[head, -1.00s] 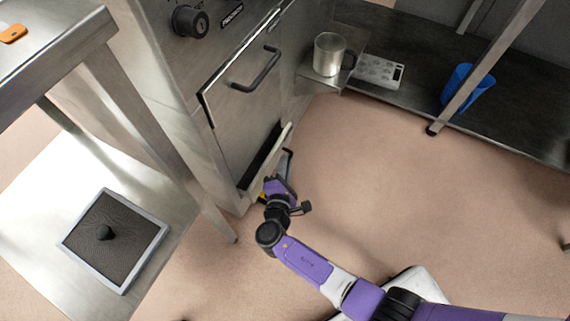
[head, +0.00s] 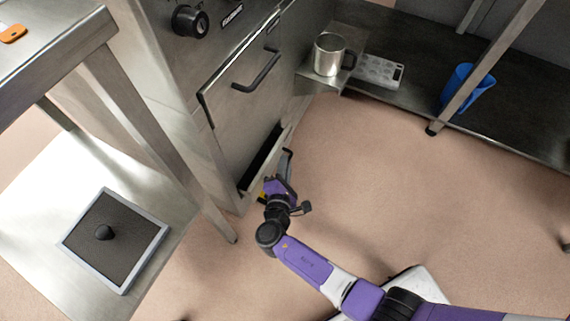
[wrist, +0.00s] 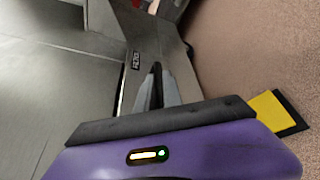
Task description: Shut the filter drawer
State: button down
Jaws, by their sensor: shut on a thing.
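The filter drawer (head: 284,136) is low on the steel machine, below the door with the black handle. It stands a little open, with a dark gap between it and the machine. My gripper (head: 286,165) is down at the drawer's outer side, close to the floor. In the wrist view the gripper's fingers (wrist: 150,90) are against the drawer front, beside a small dark label (wrist: 136,60). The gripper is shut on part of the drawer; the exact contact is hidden.
A steel table leg (head: 155,135) stands left of the machine. A framed filter (head: 120,245) lies on the low shelf. The floor right of my gripper is clear.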

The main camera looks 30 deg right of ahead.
aim_at(271, 166)
jog(key=w+a+b, duration=0.2)
jog(key=w, duration=0.1)
jog(key=shift+w+a+f, duration=0.1)
jog(key=shift+a+f, duration=0.05)
jog(key=shift+a, duration=0.15)
jog(key=c, duration=1.8)
grip_release()
jog(key=shift+w, duration=0.1)
jog(key=shift+o, duration=0.2)
jog(key=shift+r, duration=0.2)
jog(key=p+v, duration=0.2)
jog(key=v, duration=0.5)
jog(key=shift+p, duration=0.4)
jog(key=shift+s+a, duration=0.25)
jog(key=shift+s, duration=0.1)
jog(key=shift+s, duration=0.1)
